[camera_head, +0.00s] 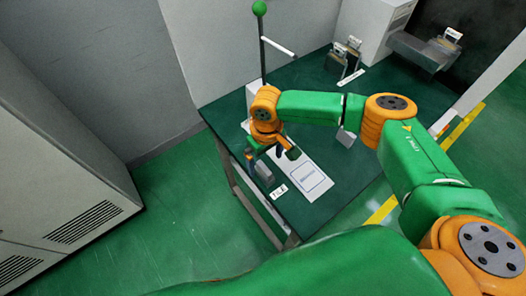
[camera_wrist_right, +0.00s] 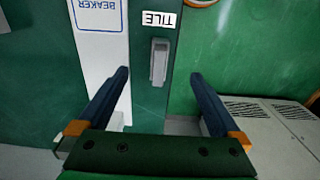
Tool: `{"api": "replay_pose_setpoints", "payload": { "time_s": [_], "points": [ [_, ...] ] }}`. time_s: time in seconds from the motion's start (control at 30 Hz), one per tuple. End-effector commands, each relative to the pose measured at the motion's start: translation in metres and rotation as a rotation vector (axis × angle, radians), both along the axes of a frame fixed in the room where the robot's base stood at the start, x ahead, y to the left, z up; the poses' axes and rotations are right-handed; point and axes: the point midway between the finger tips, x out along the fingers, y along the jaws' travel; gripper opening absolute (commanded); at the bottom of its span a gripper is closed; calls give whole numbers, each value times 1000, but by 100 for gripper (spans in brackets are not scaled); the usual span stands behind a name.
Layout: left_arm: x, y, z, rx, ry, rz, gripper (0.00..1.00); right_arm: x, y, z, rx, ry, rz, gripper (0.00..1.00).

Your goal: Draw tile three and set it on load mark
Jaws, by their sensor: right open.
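My right gripper (camera_head: 271,156) is over the near left part of the dark green table, open and empty. In the right wrist view its two dark blue fingers (camera_wrist_right: 160,78) stand wide apart. A small grey block (camera_head: 263,170) shows beside the gripper. A white panel (camera_head: 294,163) with a blue outline lies alongside; the outline reads "BEAKER" in the wrist view. No load mark can be told for sure.
Another grey block (camera_head: 345,137) stands right of the panel. A dark rack-like holder (camera_head: 344,60) is at the back. A green-topped post (camera_head: 262,55) rises at the left rear. The table's (camera_head: 335,185) near right is clear.

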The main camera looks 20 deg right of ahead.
Motion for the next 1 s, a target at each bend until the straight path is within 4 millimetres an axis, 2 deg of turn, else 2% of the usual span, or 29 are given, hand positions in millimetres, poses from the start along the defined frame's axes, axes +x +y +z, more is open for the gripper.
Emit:
{"api": "replay_pose_setpoints", "payload": {
  "time_s": [0.03, 0.27, 0.6, 0.87, 0.97, 1.0],
  "points": [
    [-1, 0, -11, 1, 3, 0, 50, 0, 0, -12, 0, 0, 0, 100],
    [-1, 0, -46, 1, 2, -1, 50, 1, 0, -41, 0, -2, 1, 100],
    [3, 0, -59, -1, -6, -1, 50, 1, 0, -77, 1, -1, 1, 100],
    [3, 0, -59, -1, -5, -2, 50, 1, 0, -78, 0, -1, 1, 100],
    [3, 0, -59, -1, -5, -2, 50, 1, 0, -78, 0, -1, 1, 78],
    [3, 0, -59, -1, -5, -2, 50, 1, 0, -78, 0, -1, 1, 68]
  ]
}}
